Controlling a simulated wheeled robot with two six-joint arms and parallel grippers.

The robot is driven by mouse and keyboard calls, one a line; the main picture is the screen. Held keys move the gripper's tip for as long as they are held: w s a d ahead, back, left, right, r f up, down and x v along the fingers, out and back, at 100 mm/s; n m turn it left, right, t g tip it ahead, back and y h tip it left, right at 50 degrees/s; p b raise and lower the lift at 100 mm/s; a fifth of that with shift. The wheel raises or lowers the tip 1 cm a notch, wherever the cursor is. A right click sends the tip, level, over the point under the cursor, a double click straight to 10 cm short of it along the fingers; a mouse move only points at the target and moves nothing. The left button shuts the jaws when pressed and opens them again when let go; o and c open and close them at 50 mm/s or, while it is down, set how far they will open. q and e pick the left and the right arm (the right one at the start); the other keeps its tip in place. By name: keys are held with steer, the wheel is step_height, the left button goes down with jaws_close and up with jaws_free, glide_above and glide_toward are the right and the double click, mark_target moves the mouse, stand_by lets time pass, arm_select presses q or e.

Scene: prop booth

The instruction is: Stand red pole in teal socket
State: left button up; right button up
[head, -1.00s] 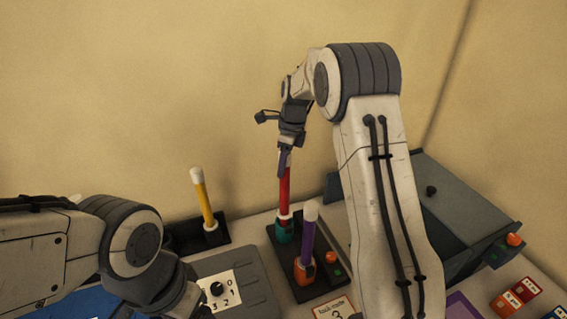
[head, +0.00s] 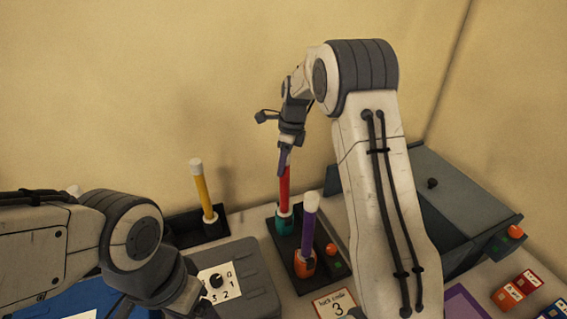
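The red pole (head: 284,188) stands upright, its lower end at the teal socket (head: 285,223) on a dark base plate. A white collar shows just above the socket; whether the pole is fully seated I cannot tell. My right gripper (head: 284,162) is at the pole's upper end, pointing down, with a finger against it; the pole's top is hidden by the gripper. It appears shut on the pole. My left arm is at the lower left, and its gripper's fingers are not visible.
A purple pole (head: 308,231) stands in an orange socket (head: 305,263) on the same base plate (head: 283,246), close in front. A yellow pole (head: 206,196) stands in a dark tray to the left.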

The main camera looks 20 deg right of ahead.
steer(key=o, duration=0.4)
steer(key=shift+o, duration=0.2)
steer(key=r, duration=0.3)
steer(key=d+r+b, duration=0.1)
steer(key=r, duration=0.3)
steer(key=s+r+b, duration=0.1)
steer(key=r, duration=0.2)
steer(key=shift+d+r, duration=0.15)
steer(key=shift+r, duration=0.05)
